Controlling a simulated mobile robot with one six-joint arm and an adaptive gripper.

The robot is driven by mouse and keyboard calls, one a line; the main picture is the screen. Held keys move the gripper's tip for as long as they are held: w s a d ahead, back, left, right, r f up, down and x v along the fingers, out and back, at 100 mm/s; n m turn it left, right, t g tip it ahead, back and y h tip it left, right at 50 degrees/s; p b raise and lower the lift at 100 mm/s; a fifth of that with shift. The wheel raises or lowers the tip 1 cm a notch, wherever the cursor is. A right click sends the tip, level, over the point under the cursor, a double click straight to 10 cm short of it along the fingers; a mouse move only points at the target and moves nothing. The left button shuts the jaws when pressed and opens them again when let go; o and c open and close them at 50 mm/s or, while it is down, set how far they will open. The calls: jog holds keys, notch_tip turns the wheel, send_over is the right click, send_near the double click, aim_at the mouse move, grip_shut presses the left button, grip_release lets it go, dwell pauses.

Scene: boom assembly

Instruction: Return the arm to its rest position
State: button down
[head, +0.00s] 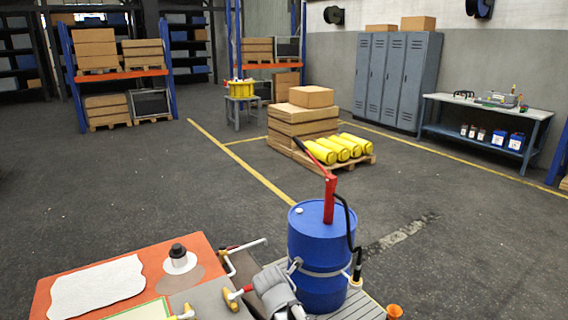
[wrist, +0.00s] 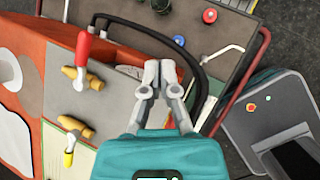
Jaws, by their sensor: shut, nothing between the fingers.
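My gripper (wrist: 160,76) shows in the wrist view, with its teal body at the bottom and its two grey fingers pointing up the picture. The fingertips are together and nothing is between them. The gripper hangs over a work surface with a grey mat (wrist: 113,118); its height above it is hard to tell. In the head view a grey jointed shape (head: 275,290) shows at the bottom edge; I cannot tell whether it is part of my arm.
Yellow-handled tools (wrist: 80,78), a red-handled tool (wrist: 85,48) and a black hose (wrist: 190,62) lie near the fingers. An orange mat (head: 200,248) is at lower left. A blue drum (head: 318,245) with a red pump stands right. Open floor lies beyond.

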jog(key=s+d+m+g+y+p, duration=0.1)
jog(key=s+d+m+g, duration=0.2)
jog(key=m, duration=1.1)
jog(key=s+d+m+g+y+p, duration=0.1)
jog(key=s+d+m, duration=0.5)
jog(key=d+m, duration=0.8)
jog(key=shift+s+d+g+p, duration=0.2)
jog(key=shift+s+g+p, duration=0.25)
jog(key=shift+g, duration=0.85)
jog(key=shift+a, duration=0.1)
